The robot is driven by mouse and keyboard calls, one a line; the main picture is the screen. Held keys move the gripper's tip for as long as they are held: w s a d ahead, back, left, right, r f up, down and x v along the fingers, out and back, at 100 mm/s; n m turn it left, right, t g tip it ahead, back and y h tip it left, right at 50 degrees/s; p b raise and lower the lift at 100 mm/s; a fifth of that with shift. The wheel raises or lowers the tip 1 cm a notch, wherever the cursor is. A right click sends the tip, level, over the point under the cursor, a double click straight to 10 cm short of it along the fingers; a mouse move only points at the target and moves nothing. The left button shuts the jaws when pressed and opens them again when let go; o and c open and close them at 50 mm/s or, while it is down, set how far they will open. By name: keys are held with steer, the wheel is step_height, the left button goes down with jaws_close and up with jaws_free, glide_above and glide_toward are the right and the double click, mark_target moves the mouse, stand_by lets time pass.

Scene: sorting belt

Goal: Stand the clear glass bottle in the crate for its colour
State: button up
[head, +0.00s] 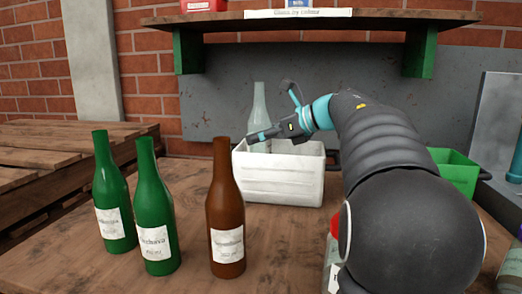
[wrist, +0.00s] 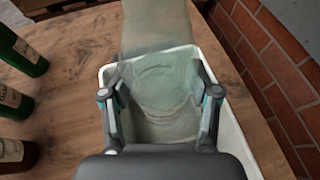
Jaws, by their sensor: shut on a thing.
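The clear glass bottle (head: 259,108) is upright at the white crate (head: 278,185), its neck above the rim and its lower part hidden behind the crate's front wall. My gripper (head: 262,135) is shut on the bottle, just above the crate's left part. In the wrist view, the see-through bottle (wrist: 158,40) lies between the two fingers of my gripper (wrist: 160,95), with the white crate's rim (wrist: 104,72) around it. I cannot tell whether the bottle's base touches the crate floor.
Two green bottles (head: 154,215) and a brown bottle (head: 226,215) stand on the wooden table (head: 190,262) left of the crate. A green crate (head: 455,170) is to the right, partly behind my arm. A wooden shelf (head: 345,22) overhangs the back.

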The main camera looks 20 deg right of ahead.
mark_target(270, 146)
steer(key=shift+f+b, duration=0.5)
steer(key=shift+f, duration=0.7)
steer(key=shift+f+b, duration=0.3)
steer(key=shift+f, duration=0.05)
steer(key=shift+f, duration=0.25)
steer(key=o, duration=1.4)
steer(key=shift+b, duration=0.3)
steer(key=shift+o, duration=0.2)
